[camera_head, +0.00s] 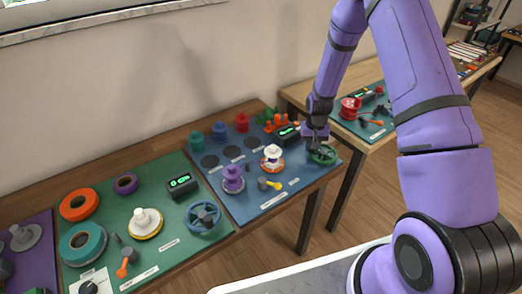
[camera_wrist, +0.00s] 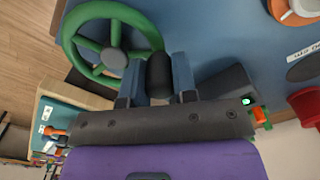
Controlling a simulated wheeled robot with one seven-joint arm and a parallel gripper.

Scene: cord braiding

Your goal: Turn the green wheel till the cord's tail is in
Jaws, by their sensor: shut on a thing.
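The green wheel (camera_head: 325,157) sits at the right end of the blue mat. In the wrist view the green wheel (camera_wrist: 145,22) fills the upper left, with spokes, a hub and a dark upright knob (camera_wrist: 159,70) at its rim. My gripper (camera_head: 316,145) is low over the wheel. In the wrist view my gripper (camera_wrist: 158,82) has its two fingers on either side of the knob, shut on it. A white spool (camera_head: 272,152) on an orange base stands left of the wheel. I cannot make out the cord or its tail.
A dark counter box (camera_head: 288,134) with green digits stands behind the wheel. A purple spool (camera_head: 233,178) and a yellow-ended tool (camera_head: 272,185) are on the blue mat (camera_head: 262,202). Teal (camera_head: 196,140), blue and red bobbins stand at the back. A blue wheel (camera_head: 203,215) is on the neighbouring green mat.

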